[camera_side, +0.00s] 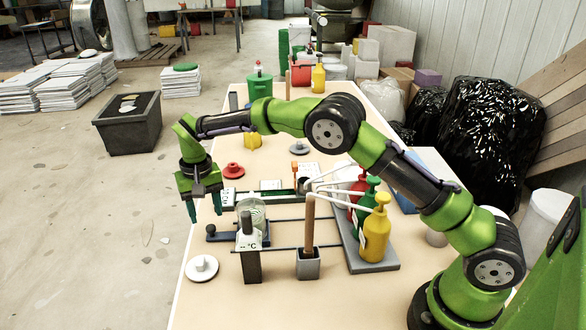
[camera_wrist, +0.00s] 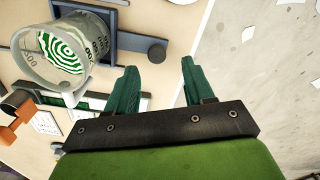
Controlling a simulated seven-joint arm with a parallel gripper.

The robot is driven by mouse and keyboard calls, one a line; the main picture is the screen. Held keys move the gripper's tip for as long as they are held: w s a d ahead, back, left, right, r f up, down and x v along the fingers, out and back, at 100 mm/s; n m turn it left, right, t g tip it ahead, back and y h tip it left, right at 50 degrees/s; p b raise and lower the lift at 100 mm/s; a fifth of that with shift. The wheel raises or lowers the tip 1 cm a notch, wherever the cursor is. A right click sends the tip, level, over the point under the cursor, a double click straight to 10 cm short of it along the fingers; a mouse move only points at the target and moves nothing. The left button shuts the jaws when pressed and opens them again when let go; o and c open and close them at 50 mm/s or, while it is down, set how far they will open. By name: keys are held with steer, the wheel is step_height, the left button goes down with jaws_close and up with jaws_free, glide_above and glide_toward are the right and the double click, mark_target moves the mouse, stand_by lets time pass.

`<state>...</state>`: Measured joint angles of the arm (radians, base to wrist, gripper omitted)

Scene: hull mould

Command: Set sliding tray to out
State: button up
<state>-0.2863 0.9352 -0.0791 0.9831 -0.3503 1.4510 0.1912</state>
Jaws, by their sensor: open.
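The sliding tray (camera_side: 228,236) appears as a low dark blue-grey piece with a round knob at its left end, by thin dark rails on the table. In the wrist view the tray (camera_wrist: 125,41) lies near the top, with its knob beyond the fingertips. A clear graduated beaker (camera_wrist: 40,70) with a green and white spiral covers part of it there; whether it stands on the tray I cannot tell. My gripper (camera_side: 205,215) points down, open and empty, near the knob; it also shows in the wrist view (camera_wrist: 158,66). The fingers appear apart from the knob.
A dark block marked °C (camera_side: 251,265) and a wooden handle in a grey holder (camera_side: 308,264) stand in front. Red, green and yellow pump bottles stand on a grey base (camera_side: 372,266) to the right. A white disc (camera_side: 202,269) lies front left.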

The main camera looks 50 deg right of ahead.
step_height(320, 180, up, 13)
steer(key=shift+f, duration=0.15)
steer(key=s+d+r+t, duration=0.1)
steer(key=s+d+t, duration=0.1)
steer(key=s, duration=0.8)
steer(key=s+d+r+t+y, duration=0.1)
steer(key=s+d, duration=0.4)
steer(key=s, duration=0.6)
steer(key=s+d+r+t+y, duration=0.1)
steer(key=s+d+r+t, duration=0.2)
steer(key=s, duration=0.7)
steer(key=shift+s+d+n+t, duration=0.2)
steer(key=shift+d+n+t, duration=0.1)
steer(key=shift+t, duration=0.3)
